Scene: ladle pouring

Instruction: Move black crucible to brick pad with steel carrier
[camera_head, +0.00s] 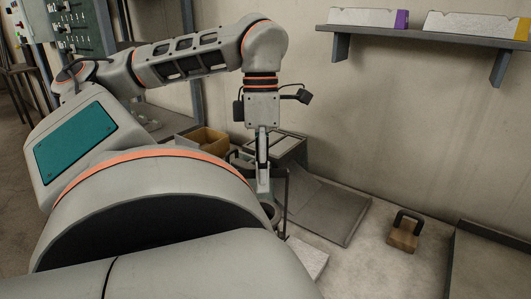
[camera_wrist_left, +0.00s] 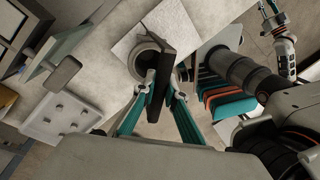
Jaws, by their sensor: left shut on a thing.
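My left gripper (camera_head: 263,190) points down over the bench. In the left wrist view its teal fingers (camera_wrist_left: 160,92) are shut on the dark bar of the steel carrier (camera_wrist_left: 183,35). The carrier's dark upright (camera_head: 287,185) shows beside the gripper in the head view. The black crucible (camera_wrist_left: 143,62) is a round, dark-rimmed vessel beside the bar; its rim (camera_head: 270,210) is partly hidden in the head view. A pale square slab, apparently the brick pad (camera_head: 308,258), also shows in the wrist view (camera_wrist_left: 128,42). I cannot tell whether the crucible touches it. My right gripper (camera_wrist_left: 269,9) is small at the wrist view's edge.
A grey metal plate (camera_head: 335,212) lies right of the carrier. A wooden block with a black handle (camera_head: 403,237) stands further right. A cardboard box (camera_head: 208,140) is behind left. A wall shelf (camera_head: 420,33) holds pale blocks. Bench space around the wooden block is clear.

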